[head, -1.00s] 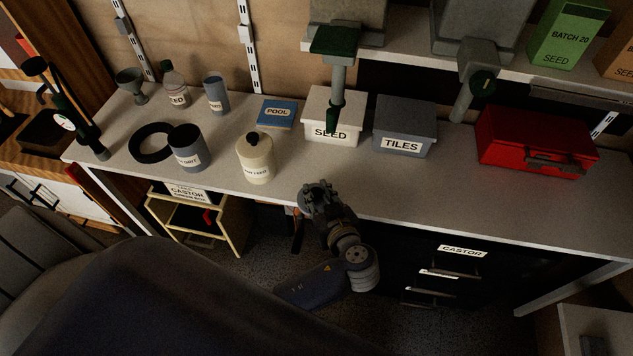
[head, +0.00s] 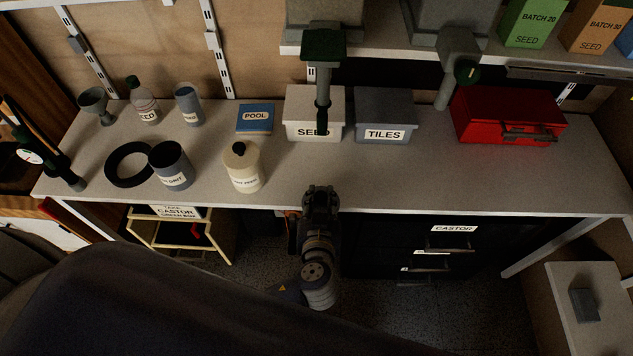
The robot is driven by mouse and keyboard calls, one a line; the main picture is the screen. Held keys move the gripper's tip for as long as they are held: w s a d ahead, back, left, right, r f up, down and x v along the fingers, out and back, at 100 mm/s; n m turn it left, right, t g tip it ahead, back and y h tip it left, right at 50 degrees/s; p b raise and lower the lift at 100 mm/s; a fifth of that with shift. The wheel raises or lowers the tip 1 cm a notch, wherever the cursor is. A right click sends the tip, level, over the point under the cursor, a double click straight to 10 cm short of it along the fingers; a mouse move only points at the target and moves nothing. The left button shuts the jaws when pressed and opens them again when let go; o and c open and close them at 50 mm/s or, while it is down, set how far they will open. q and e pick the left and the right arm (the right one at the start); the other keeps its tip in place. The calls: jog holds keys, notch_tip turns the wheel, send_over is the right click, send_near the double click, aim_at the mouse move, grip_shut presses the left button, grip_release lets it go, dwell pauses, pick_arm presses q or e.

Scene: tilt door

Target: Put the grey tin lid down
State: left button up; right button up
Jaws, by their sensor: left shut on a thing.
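My left gripper (head: 320,192) is at the front edge of the workbench (head: 420,187), right of the cream tin and in front of the SEED box. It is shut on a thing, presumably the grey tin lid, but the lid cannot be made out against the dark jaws. An open grey tin (head: 172,168) with a white label stands on the left part of the bench. No lid shows on it. A black ring (head: 113,166) lies beside it. My right gripper is not in view.
A cream tin (head: 244,172), blue POOL packet (head: 255,117), SEED box (head: 299,103), TILES box (head: 370,106) and red toolbox (head: 498,117) stand on the bench. Green-handled chutes hang above the boxes. The front right of the bench is clear.

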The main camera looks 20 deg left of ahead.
aim_at(317, 188)
pick_arm(q)
jog(key=w, duration=0.1)
jog(key=w+a, duration=0.1)
jog(key=w, duration=0.1)
jog(key=w+a+p, duration=0.1)
jog(key=w, duration=0.1)
jog(key=shift+a+f, duration=0.15)
jog(key=shift+a, duration=0.1)
jog(key=shift+w+a+f, duration=0.1)
jog(key=shift+w, duration=0.1)
jog(key=shift+w+f, duration=0.1)
jog(key=shift+f, duration=0.05)
notch_tip(317, 188, down, 2)
jog(key=shift+p, duration=0.3)
jog(key=shift+f, duration=0.8)
jog(key=o, duration=0.9)
jog(key=shift+o, duration=0.2)
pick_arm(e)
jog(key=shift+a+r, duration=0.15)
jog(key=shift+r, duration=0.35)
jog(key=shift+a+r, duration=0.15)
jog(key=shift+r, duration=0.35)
